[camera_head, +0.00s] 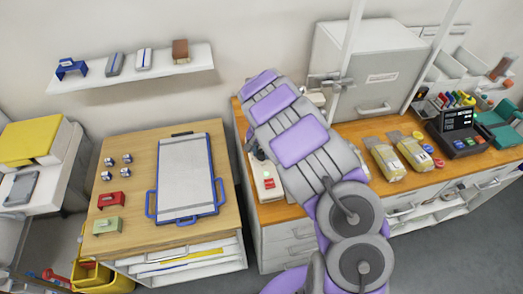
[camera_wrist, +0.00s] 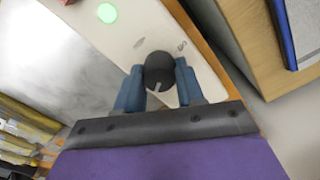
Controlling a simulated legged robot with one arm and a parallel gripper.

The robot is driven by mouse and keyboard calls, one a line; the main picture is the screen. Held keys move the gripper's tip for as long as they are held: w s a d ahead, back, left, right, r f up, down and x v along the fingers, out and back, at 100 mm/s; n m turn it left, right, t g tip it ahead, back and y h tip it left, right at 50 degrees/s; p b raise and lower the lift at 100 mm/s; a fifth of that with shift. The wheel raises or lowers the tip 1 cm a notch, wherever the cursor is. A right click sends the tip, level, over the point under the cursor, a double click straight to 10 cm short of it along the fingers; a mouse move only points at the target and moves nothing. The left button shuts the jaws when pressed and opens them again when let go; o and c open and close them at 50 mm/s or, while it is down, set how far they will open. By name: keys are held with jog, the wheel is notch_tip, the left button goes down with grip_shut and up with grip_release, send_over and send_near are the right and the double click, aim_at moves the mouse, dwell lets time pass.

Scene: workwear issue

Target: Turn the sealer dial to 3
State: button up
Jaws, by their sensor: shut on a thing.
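The sealer (camera_wrist: 120,40) is a white body with a lit green round light (camera_wrist: 107,13) in the wrist view. Its dial (camera_wrist: 161,66) is a dark round knob with a pale pointer line on the side towards my gripper's base. My gripper (camera_wrist: 159,71) has its two blue fingers shut on the dial, one on each side. Small grey marks sit on the panel beyond the dial; I cannot read them surely. In the head view the sealer (camera_head: 266,181) stands on the wooden counter, partly hidden by my arm, with a red patch on its front part.
A grey cabinet (camera_head: 372,78) stands behind my arm. Packed bags (camera_head: 384,160) and a card terminal (camera_head: 460,130) are on the counter to the right.

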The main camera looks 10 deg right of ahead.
aim_at(261, 151)
jog(key=shift+n+p, duration=0.45)
jog(key=shift+n, duration=0.85)
jog(key=o, duration=1)
jog(key=shift+o, duration=0.2)
notch_tip(261, 151, up, 17)
jog(key=p, duration=0.1)
jog(key=shift+r, duration=0.15)
